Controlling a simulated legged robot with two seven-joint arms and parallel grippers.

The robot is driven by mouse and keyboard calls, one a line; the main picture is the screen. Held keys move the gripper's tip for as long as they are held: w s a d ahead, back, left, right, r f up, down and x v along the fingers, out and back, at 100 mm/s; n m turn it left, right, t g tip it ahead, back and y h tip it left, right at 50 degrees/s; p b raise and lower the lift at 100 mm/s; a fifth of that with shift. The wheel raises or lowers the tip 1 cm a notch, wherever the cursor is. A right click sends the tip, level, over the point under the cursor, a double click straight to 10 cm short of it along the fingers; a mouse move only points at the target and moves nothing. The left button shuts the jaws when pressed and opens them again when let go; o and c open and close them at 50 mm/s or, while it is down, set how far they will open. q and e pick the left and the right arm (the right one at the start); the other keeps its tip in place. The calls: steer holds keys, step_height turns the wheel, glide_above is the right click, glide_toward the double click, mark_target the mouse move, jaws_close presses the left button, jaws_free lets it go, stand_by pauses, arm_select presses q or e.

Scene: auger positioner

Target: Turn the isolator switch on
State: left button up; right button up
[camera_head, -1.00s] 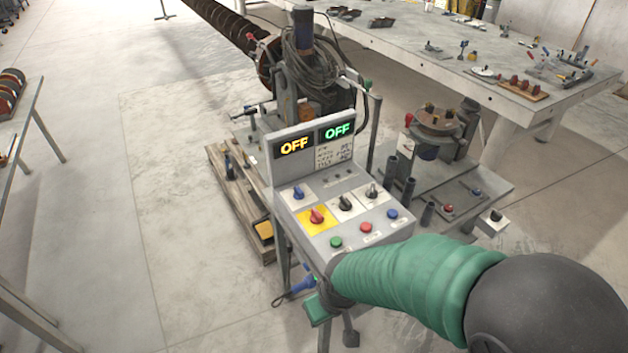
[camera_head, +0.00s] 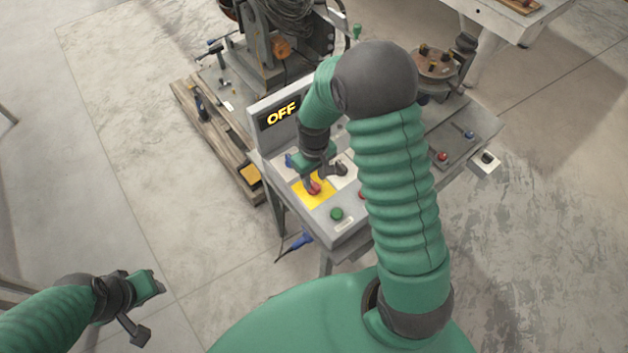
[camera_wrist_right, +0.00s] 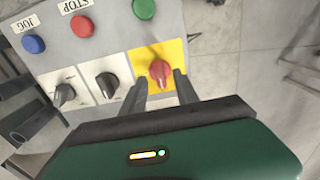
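The isolator switch appears to be the red rotary knob (camera_head: 315,187) on a yellow plate on the sloped control panel (camera_head: 349,228). It also shows in the right wrist view (camera_wrist_right: 160,72), on its yellow plate (camera_wrist_right: 172,50). My right gripper (camera_head: 313,183) reaches down over it. In the right wrist view the gripper (camera_wrist_right: 161,82) is open, with one finger on each side of the knob; contact cannot be told. A yellow "OFF" display (camera_head: 282,113) is lit above the panel. My left gripper (camera_head: 146,308) is open and empty over the floor at lower left.
Black knobs (camera_wrist_right: 108,84) sit beside the yellow plate. Green (camera_wrist_right: 144,8), red (camera_wrist_right: 82,26) and blue (camera_wrist_right: 33,44) buttons line the panel. My right arm hides part of the panel in the head view.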

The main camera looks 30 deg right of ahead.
mark_target(313, 184)
steer(key=f, duration=0.3)
steer(key=shift+w, duration=0.25)
steer(key=shift+w+d+f, duration=0.1)
steer(key=shift+w+f, duration=0.05)
steer(key=shift+f, duration=0.25)
steer(key=shift+s+r, duration=0.1)
steer(key=shift+s, duration=0.1)
steer(key=shift+c, duration=1.2)
jaws_close()
